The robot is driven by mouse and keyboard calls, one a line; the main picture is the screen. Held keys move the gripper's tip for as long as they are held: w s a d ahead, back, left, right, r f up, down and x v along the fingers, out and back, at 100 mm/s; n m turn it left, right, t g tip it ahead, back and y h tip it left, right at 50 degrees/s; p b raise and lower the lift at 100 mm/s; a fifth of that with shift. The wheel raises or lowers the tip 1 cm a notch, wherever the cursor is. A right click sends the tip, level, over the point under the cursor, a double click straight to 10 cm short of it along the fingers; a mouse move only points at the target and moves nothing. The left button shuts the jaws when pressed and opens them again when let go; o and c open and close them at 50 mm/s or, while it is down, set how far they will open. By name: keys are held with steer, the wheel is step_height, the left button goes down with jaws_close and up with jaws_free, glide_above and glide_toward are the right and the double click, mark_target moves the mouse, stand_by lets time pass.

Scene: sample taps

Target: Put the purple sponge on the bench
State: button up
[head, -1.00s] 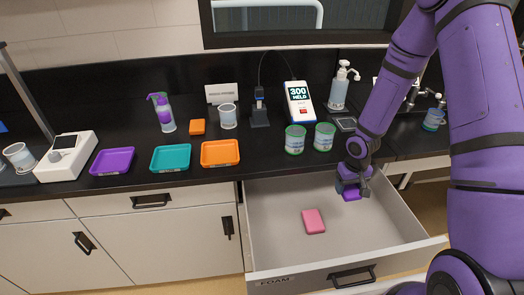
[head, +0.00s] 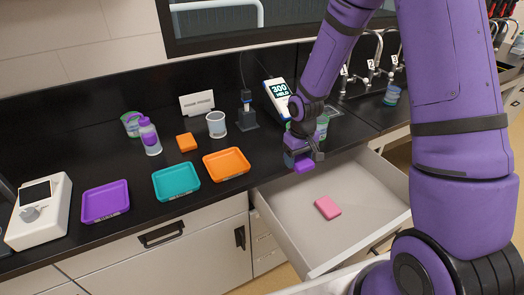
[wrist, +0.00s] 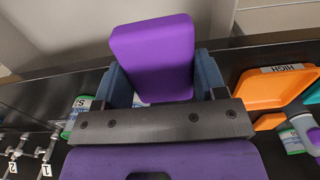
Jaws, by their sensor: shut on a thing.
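The purple sponge (head: 304,165) is held between the fingers of my gripper (head: 303,156). In the wrist view the sponge (wrist: 155,55) sticks out past both fingertips of my gripper (wrist: 160,80). In the head view my gripper is over the front edge of the black bench (head: 60,253), near the left back corner of the open drawer. The sponge appears raised; whether it touches anything below cannot be told. My gripper and arm hide part of the bench and most of the jars behind them.
The open drawer (head: 285,225) holds a pink sponge (head: 327,208). On the bench are orange (head: 226,164), teal (head: 176,181) and purple (head: 106,201) trays, an orange sponge (head: 186,142), a beaker (head: 216,124) and a bottle (head: 149,136). Bare bench lies around the trays.

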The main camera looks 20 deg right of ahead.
glide_above(267, 152)
steer(key=shift+w+f, duration=0.1)
steer(key=shift+f, duration=2.35)
steer(key=shift+f, duration=0.2)
steer(key=o, duration=0.9)
steer(key=shift+r, duration=0.1)
